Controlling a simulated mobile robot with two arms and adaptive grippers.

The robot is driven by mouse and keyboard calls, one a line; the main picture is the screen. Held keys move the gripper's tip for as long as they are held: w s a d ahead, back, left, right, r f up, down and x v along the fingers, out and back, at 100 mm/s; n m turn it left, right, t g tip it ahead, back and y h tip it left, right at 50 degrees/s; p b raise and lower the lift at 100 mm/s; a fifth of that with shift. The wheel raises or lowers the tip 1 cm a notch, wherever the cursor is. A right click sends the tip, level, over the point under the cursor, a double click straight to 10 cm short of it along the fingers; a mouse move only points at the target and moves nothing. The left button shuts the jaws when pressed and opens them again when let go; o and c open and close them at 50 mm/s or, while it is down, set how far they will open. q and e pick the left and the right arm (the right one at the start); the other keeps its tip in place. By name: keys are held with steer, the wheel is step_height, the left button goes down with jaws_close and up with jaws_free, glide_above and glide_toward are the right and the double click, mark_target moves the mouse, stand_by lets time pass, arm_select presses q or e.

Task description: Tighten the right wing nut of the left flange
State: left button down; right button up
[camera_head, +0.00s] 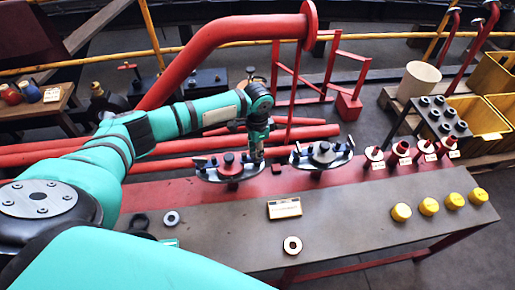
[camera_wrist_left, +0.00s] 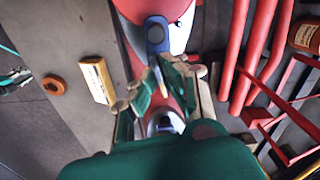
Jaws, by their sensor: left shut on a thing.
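The left flange (camera_head: 228,174) is a pale disc with dark fittings on the red strip of the bench, left of a similar flange. My left gripper (camera_head: 252,158) points straight down at the flange's right side, where the right wing nut sits. Its fingers (camera_wrist_left: 168,82) are close together at a small fitting in the left wrist view and are shut on it. They mostly hide the wing nut. A blue fitting (camera_wrist_left: 155,35) shows just beyond the fingertips. My right gripper is in neither view.
The second flange (camera_head: 321,158) stands close on the right. A label plate (camera_head: 284,208) and a ring (camera_head: 292,245) lie in front. Red valves (camera_head: 400,152) and yellow caps (camera_head: 428,206) stand further right. Red pipes (camera_head: 190,150) run behind.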

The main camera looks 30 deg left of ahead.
arm_select(q)
steer(key=m+p, duration=0.2)
steer(key=m, duration=0.1)
steer(key=shift+r+m+p, duration=0.15)
steer(key=shift+m+p, duration=0.25)
steer(key=m+p, duration=0.1)
steer(key=m, duration=0.1)
steer(key=shift+m, duration=0.3)
steer(key=m, duration=0.2)
steer(key=shift+m+p, duration=0.4)
steer(key=m, duration=1.1)
steer(key=c, duration=1.4)
jaws_free()
steer(key=shift+c, duration=0.2)
